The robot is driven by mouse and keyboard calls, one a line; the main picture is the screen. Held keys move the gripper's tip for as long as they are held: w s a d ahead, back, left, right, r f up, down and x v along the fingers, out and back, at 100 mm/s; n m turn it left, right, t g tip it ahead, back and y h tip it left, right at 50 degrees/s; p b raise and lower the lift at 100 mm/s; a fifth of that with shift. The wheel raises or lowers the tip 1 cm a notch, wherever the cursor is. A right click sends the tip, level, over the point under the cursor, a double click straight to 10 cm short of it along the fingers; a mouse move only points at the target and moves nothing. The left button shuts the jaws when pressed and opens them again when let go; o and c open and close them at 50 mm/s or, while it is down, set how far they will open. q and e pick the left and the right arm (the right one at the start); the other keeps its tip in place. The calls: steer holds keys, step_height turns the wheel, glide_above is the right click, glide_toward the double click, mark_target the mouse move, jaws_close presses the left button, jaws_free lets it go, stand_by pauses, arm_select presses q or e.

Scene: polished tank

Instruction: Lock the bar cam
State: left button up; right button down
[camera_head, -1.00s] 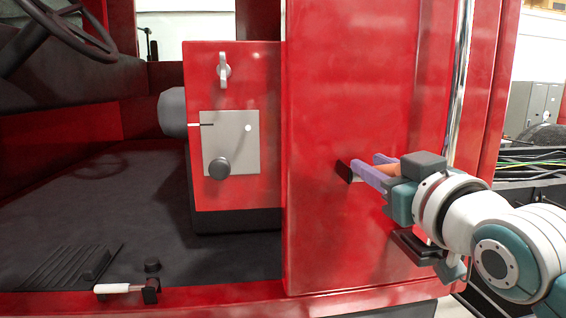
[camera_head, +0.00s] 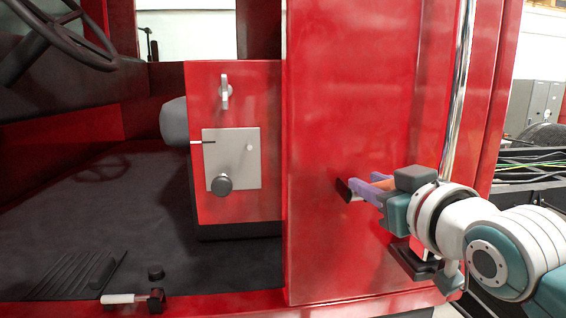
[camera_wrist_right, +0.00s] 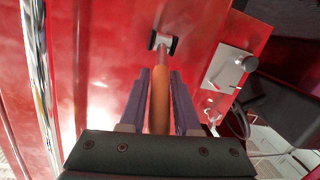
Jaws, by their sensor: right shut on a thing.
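The bar cam is a lever with an orange grip (camera_wrist_right: 160,105) and a dark bracket (camera_head: 343,190) on the red panel. The bracket, dark with a pale middle, also shows in the right wrist view (camera_wrist_right: 164,42). My right gripper (camera_head: 366,184) has its purple fingers on either side of the orange grip and is shut on it. In the head view the fingers hide much of the grip. The lever stands out from the panel toward my right wrist. My left gripper is not in view.
A grey plate with a dark knob (camera_head: 222,184) and a small pale latch (camera_head: 225,92) are on the red box to the left. A white-handled lever (camera_head: 118,298) lies by the sill. A chrome pole (camera_head: 459,100) rises near my right arm.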

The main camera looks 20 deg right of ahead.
mark_target(355, 152)
steer(key=w+r+g+p, duration=0.1)
steer(key=g+p, duration=0.1)
steer(key=p, duration=0.2)
steer(key=w+r+g+p, duration=0.1)
steer(key=g+p, duration=0.1)
steer(key=p, duration=0.2)
steer(key=w+r+g+y+p, duration=0.1)
steer(key=g+p, duration=0.1)
steer(key=p, duration=0.2)
steer(key=shift+d+r, duration=0.25)
steer(key=shift+d, duration=0.1)
steer(key=shift+w+g+p, duration=0.25)
steer(key=shift+g+p, duration=0.15)
steer(key=shift+p, duration=0.05)
steer(key=shift+w+d+f+g+y, duration=0.15)
steer(key=shift+w+g+y, duration=0.15)
steer(key=shift+g, duration=0.2)
steer(key=shift+w+d+f+m+g+b, duration=0.1)
steer(key=shift+w+m+g+b, duration=0.25)
steer(key=shift+g+b, duration=0.4)
steer(key=shift+w+d+g+y+b, duration=0.1)
steer(key=shift+w+g+y+b, duration=0.15)
steer(key=shift+w+g+b, duration=0.4)
steer(key=shift+w+d+g+y+b, duration=0.1)
steer(key=shift+w+g+y+b, duration=0.15)
steer(key=shift+g+b, duration=0.65)
steer(key=c, duration=0.6)
jaws_free()
